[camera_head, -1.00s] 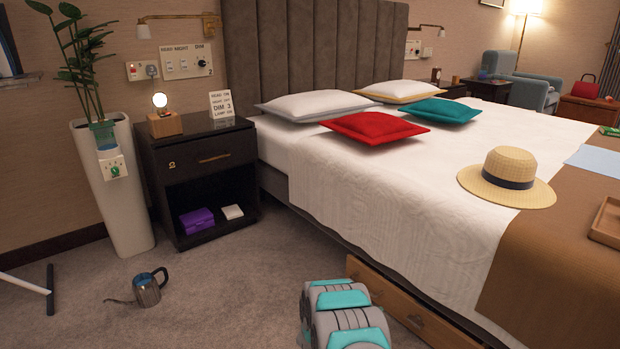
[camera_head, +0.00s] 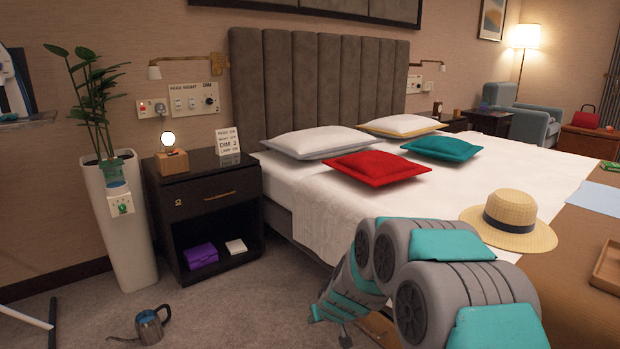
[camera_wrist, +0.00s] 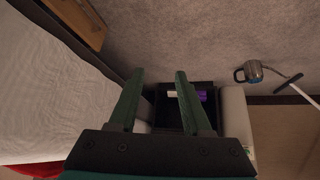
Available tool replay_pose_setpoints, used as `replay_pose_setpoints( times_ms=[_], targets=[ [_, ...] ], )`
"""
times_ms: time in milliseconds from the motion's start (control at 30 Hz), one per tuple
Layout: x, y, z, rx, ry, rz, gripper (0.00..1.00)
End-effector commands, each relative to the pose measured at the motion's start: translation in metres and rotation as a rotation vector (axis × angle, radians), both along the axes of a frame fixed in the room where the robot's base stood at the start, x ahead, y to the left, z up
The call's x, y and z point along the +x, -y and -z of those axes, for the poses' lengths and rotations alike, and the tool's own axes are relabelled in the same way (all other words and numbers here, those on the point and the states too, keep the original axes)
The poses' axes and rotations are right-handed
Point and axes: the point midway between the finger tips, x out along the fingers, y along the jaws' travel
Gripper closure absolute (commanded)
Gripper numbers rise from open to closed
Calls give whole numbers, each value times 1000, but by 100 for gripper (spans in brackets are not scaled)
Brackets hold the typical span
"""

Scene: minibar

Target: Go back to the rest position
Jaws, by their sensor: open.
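My gripper (camera_wrist: 158,78) shows in the wrist view with its two green fingers spread apart and nothing between them. Beyond the fingers, the wrist view shows the carpet, the nightstand's open shelf (camera_wrist: 168,98) and the bed's side. In the head view my grey and teal arm is folded at the lower right, in front of the bed (camera_head: 320,205). The gripper's fingertips are not clear in the head view.
The dark nightstand (camera_head: 215,193) bears a small lamp (camera_head: 170,155) and a sign card. A tall white planter (camera_head: 128,240) stands beside it. A kettle (camera_head: 150,325) is on the carpet, also in the wrist view (camera_wrist: 252,72). A straw hat (camera_head: 508,215) lies on the bed.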

Motion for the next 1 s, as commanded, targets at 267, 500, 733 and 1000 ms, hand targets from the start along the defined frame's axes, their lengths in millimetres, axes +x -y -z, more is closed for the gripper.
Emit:
replay_pose_setpoints(
  times_ms=[267,500,733,1000],
  targets=[
    [-98,2,-76,80,-180,-30,51],
    [-198,24,-120,75,-361,-3,51],
    [-302,60,-152,22,-539,82,51],
    [-414,105,-178,-64,-716,239,51]
  ],
)
